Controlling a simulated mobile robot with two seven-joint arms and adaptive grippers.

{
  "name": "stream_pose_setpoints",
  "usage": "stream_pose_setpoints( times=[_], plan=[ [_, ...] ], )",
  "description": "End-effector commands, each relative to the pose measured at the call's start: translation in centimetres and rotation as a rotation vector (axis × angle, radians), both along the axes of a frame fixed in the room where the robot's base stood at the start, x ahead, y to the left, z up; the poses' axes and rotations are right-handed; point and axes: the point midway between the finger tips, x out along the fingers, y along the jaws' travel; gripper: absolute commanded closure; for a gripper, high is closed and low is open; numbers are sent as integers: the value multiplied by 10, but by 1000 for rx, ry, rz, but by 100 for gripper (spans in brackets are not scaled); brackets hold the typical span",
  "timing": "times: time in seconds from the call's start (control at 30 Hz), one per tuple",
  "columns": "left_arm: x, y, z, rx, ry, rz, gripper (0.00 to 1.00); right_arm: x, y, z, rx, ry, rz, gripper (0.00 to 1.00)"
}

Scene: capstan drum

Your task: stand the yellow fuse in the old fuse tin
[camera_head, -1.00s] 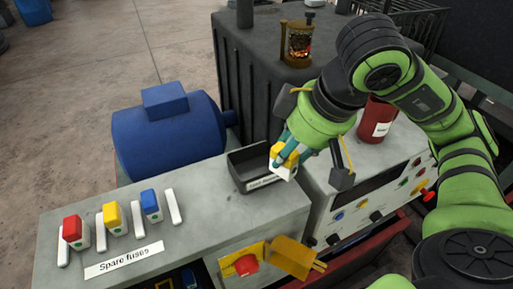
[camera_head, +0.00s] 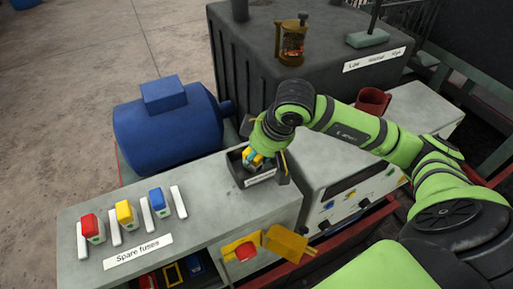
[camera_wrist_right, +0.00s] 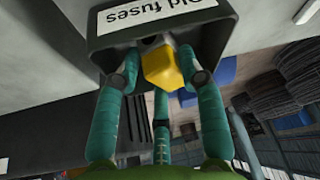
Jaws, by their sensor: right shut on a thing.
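The yellow fuse (camera_head: 246,154) is held by my right gripper (camera_head: 254,158), at the old fuse tin (camera_head: 236,168). The tin is a dark open box with a white label, on the grey cabinet top. In the right wrist view, the teal fingers of my gripper (camera_wrist_right: 155,85) close around the yellow fuse (camera_wrist_right: 159,68) inside the mouth of the tin (camera_wrist_right: 215,45). The fuse's lower end is hidden, so I cannot tell whether it touches the tin's floor. My left gripper is not in view.
A red fuse (camera_head: 91,227), another yellow fuse (camera_head: 125,213) and a blue fuse (camera_head: 158,202) stand in the spare row at left, between white strips. A blue motor (camera_head: 170,130) stands behind. A red mug (camera_head: 372,102) is at right.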

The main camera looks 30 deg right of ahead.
Motion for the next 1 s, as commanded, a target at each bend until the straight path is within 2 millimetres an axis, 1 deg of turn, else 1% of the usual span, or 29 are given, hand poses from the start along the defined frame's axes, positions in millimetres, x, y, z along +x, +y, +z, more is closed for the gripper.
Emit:
stream_pose_setpoints(
  times=[0.23,0.37,0.4,0.43,0.47,0.77,0.9,0.93,0.97,1.0],
  plan=[
    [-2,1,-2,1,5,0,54,0,0,-1,1,-2,0,95],
    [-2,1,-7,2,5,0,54,0,0,-4,1,-2,0,95],
    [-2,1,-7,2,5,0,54,0,0,-4,0,-1,0,56],
    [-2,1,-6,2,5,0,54,0,0,-3,0,-1,0,44],
    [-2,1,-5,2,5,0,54,0,0,-3,1,-1,0,37],
    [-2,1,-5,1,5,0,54,0,0,-2,0,-1,0,37],
    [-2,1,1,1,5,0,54,0,0,2,2,0,-1,37],
    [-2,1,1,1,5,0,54,0,0,3,1,-2,0,37],
    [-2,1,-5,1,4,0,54,0,-1,4,1,-6,0,37],
    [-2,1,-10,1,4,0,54,-2,-2,10,0,-10,0,37]
  ],
)
